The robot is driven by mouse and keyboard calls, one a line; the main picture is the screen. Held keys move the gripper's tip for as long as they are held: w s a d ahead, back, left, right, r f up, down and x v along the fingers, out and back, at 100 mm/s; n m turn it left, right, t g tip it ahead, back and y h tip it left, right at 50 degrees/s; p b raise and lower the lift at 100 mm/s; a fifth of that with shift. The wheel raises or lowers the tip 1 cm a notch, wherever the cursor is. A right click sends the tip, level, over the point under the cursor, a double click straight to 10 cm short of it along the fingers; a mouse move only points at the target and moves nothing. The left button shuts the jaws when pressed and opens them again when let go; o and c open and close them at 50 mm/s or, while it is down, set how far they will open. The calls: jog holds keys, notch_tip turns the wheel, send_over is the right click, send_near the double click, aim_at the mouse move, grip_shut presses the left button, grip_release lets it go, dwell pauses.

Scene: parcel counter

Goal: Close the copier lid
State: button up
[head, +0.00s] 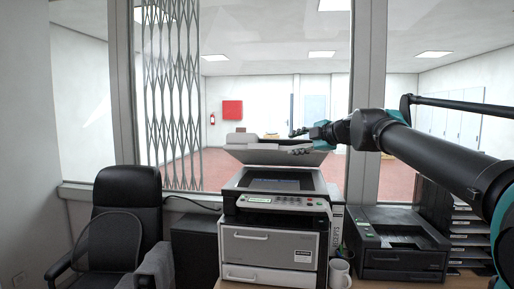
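The copier (272,235) stands on the counter in the middle of the head view, with its scan glass (276,183) uncovered. Its grey lid (275,151) is raised and tilted up at the back. My arm reaches in from the right. My gripper (297,134) is at the upper right part of the lid, above or against its right end. I cannot tell whether it touches the lid. The fingers are small and dark here, and their opening is not clear.
A black printer (395,246) stands right of the copier, with a paper tray rack (468,236) further right. A white mug (339,273) is at the copier's front right. A black office chair (126,215) stands at left. A window with a folding grille (172,100) is behind.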

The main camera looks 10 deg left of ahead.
jog(key=s+r, duration=0.1)
send_near(262, 147)
jog(key=shift+y, duration=0.3)
jog(key=x, duration=1)
jog(key=shift+w+f, duration=0.15)
jog(key=shift+w, duration=0.1)
jog(key=shift+c, duration=0.3)
grip_shut()
